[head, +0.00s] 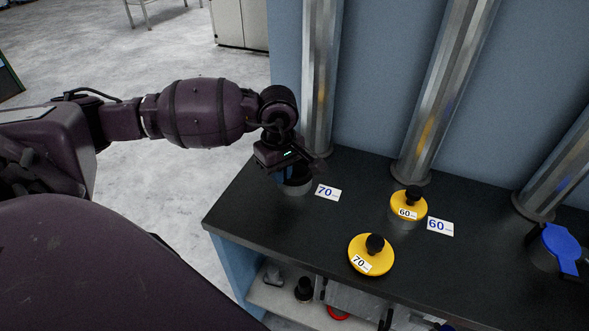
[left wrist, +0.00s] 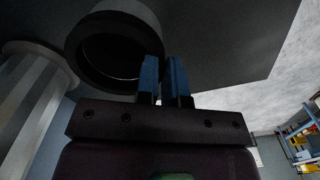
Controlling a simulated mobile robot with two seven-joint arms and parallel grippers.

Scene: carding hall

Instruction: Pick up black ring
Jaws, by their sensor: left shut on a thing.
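The black ring (head: 296,188) stands on the dark counter beside the white "70" card, its lower wall showing greyish. In the left wrist view the ring (left wrist: 84,67) shows as a round rim with a dark opening. My left gripper (head: 288,172) is over the ring, pointing down. Its two blue fingers (left wrist: 163,78) are close together at the ring's rim, shut on its wall. The gripper hides part of the ring in the head view. I cannot tell whether the ring is clear of the counter. My right gripper is not in view.
A yellow "70" lid (head: 371,257) lies near the counter's front edge. A yellow "60" lid (head: 408,207) sits on a short grey piece. A blue lid (head: 559,252) is at right. Metal pipes (head: 320,80) rise behind. A shelf below (head: 262,293) holds small parts.

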